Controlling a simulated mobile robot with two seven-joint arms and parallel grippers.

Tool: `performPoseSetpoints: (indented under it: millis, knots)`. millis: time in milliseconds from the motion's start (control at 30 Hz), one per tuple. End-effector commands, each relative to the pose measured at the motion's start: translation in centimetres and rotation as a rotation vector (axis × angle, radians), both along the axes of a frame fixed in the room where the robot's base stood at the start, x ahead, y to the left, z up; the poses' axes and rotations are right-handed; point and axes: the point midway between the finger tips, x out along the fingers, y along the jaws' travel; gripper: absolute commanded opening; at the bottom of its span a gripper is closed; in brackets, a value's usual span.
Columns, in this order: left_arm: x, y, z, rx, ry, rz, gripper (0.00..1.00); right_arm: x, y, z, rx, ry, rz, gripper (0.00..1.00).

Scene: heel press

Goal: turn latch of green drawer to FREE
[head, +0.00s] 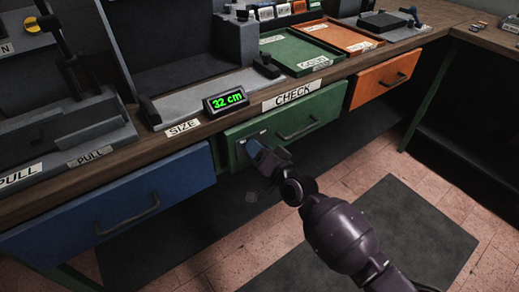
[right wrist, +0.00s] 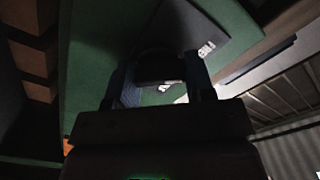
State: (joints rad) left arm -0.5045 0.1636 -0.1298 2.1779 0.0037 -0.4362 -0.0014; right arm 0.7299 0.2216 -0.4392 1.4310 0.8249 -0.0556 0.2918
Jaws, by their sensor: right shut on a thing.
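The green drawer (head: 322,116) sits under the bench in the head view and looks closed, with a dark bar handle on its front. My right gripper (head: 257,150) reaches its front near the left end, left of the handle. In the right wrist view, my right gripper (right wrist: 158,88) is shut on a dark latch (right wrist: 160,66) in front of the green drawer face (right wrist: 88,60). The gripper hides most of the latch in the head view. A small pale marking shows beside it, but I cannot read it or tell the latch's setting. My left gripper is out of view.
A blue drawer (head: 110,208) is to the left and an orange drawer (head: 386,78) to the right. On the bench above are a "32 cm" display (head: 226,101), a CHECK label (head: 293,95) and a green tray (head: 300,66). Floor in front is clear.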

Motion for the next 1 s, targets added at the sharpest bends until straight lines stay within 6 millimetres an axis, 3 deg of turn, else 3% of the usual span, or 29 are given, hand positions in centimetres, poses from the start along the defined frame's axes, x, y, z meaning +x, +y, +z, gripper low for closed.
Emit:
performPoseSetpoints:
  millis: [300,333,500,833,1000]
  knots:
    - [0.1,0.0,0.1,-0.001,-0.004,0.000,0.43,0.0,0.0,0.0,-0.029,-0.021,0.000,0.25]
    - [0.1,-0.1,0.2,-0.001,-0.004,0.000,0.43,0.0,0.0,0.0,-0.030,-0.022,0.000,0.52]
    - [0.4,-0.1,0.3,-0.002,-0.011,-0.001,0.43,0.0,0.0,0.0,-0.029,-0.021,0.000,0.74]
    - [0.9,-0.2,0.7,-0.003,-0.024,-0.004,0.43,-0.3,-0.2,0.0,-0.029,-0.021,0.000,0.74]
    - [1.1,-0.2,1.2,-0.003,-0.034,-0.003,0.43,-1.7,-1.3,0.2,-0.031,-0.023,-0.001,0.74]
